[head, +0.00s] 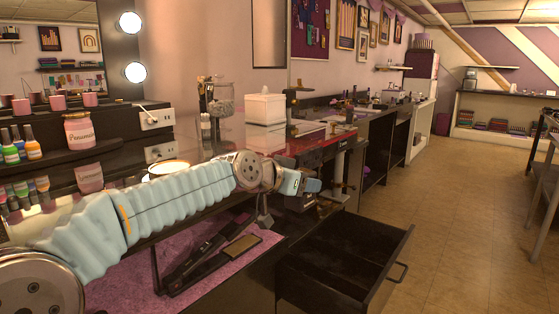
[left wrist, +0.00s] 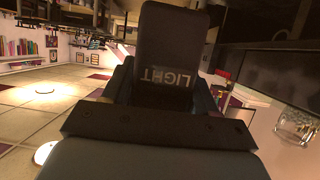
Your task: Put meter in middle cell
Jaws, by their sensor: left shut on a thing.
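A dark meter-like block (left wrist: 172,40) with the upside-down word "LIGHT" stands between my fingers in the left wrist view. My left gripper (left wrist: 165,92) is shut on it. In the head view my left gripper (head: 307,186) is at the end of the arm, above the counter edge and near the back of an open drawer. The open black drawer (head: 398,262) is in front of and below the gripper. My right gripper is not in view.
A pink mat (head: 110,290) with dark tool-like items (head: 215,262) lies at lower left. A white tissue box (head: 265,109), a glass jar (head: 221,97) and a pink jar (head: 79,131) stand behind my arm. The floor (head: 450,200) at right is clear.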

